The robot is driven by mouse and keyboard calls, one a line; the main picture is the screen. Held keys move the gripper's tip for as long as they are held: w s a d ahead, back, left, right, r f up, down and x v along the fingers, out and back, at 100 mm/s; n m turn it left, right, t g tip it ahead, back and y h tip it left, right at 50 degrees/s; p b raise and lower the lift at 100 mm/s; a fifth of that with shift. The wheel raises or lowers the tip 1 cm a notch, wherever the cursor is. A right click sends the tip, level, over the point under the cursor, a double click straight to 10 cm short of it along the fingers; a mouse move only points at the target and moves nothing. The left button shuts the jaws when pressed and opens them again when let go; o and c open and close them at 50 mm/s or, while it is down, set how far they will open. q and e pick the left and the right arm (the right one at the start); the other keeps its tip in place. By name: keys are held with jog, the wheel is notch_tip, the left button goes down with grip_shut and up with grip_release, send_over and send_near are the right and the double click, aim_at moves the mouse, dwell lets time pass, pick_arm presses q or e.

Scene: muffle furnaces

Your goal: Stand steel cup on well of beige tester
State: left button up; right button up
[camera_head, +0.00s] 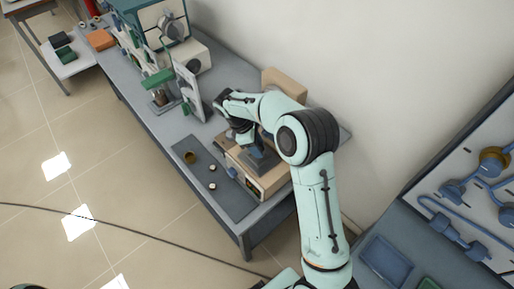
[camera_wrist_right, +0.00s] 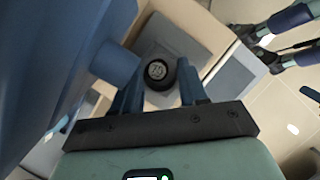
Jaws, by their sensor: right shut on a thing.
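The beige tester (camera_head: 270,182) stands near the front end of the grey bench, partly hidden by my right arm. My right gripper (camera_head: 247,143) is low over its upper side, pointing down. In the wrist view the gripper (camera_wrist_right: 158,88) is shut on a dark round thing with a pale marked disc on top, which I take for the steel cup (camera_wrist_right: 157,71). It is over the tester's grey top plate (camera_wrist_right: 185,42). The well is hidden, and I cannot tell whether the cup touches it. My left gripper is not in view.
A dark mat (camera_head: 222,194) left of the tester holds a brown round pot (camera_head: 190,157) and small white-topped pieces (camera_head: 212,186). A grey upright panel (camera_head: 188,90) and a furnace (camera_head: 185,57) stand farther back. A wall rises behind the bench.

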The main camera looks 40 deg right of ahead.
jog(key=shift+w+f, duration=0.1)
jog(key=shift+f, duration=0.65)
jog(key=shift+f, duration=0.6)
jog(key=o, duration=1.2)
jog(key=shift+c, duration=0.2)
jog(key=shift+f, duration=0.15)
